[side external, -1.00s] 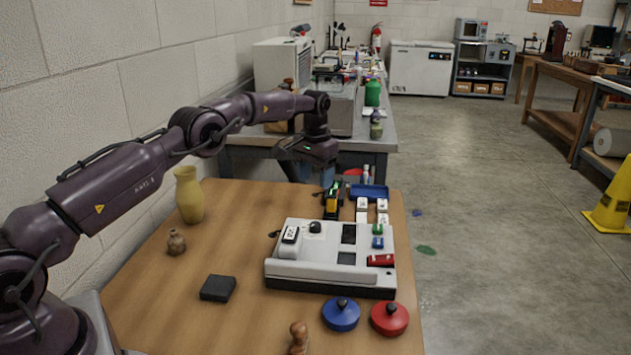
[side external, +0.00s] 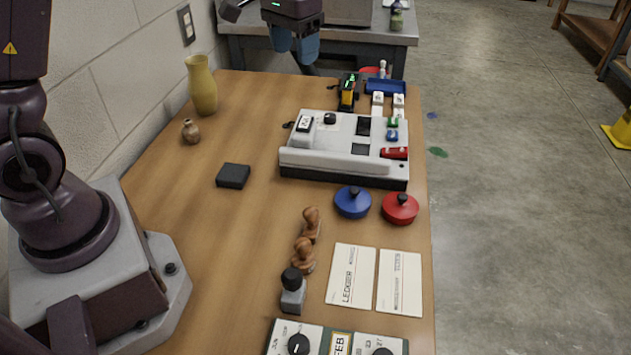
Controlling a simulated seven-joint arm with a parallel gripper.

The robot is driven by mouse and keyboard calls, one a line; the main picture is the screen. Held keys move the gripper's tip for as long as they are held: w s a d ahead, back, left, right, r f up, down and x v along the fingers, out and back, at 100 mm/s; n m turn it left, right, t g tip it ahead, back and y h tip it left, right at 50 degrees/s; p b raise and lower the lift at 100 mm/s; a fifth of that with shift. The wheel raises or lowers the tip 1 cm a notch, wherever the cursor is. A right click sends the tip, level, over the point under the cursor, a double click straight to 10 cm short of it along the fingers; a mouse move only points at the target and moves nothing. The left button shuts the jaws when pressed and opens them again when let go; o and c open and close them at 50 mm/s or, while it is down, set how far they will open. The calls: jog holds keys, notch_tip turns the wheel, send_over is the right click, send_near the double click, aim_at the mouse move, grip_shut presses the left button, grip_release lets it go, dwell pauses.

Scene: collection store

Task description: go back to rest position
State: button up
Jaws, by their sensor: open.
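My gripper (side external: 298,50) shows at the top of the side external view, with blue-grey fingers pointing down. It is open, and I see nothing held in it. It hangs in the air near the far edge of the wooden table (side external: 185,270), with no visible contact with anything. The upper part of my arm is cut off by the top of the picture.
A yellow vase (side external: 201,87) stands at the far left. A white device (side external: 335,160) is right of centre, with a blue knobbed disc (side external: 353,203) and a red one (side external: 401,209) before it. Wooden stamps (side external: 303,257) and ledgers (side external: 351,276) are nearer. The table's left middle is mostly clear.

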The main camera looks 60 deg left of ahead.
jog(key=s+d+r+m+t, duration=0.1)
jog(key=s+d+r+t, duration=0.1)
jog(key=s, duration=0.8)
jog(key=s+d+r+t, duration=0.2)
jog(key=s+d+r, duration=0.2)
jog(key=s, duration=0.7)
jog(key=shift+s+d+r+m+t, duration=0.15)
jog(key=shift+d+r+m+t, duration=0.2)
jog(key=shift+d, duration=0.35)
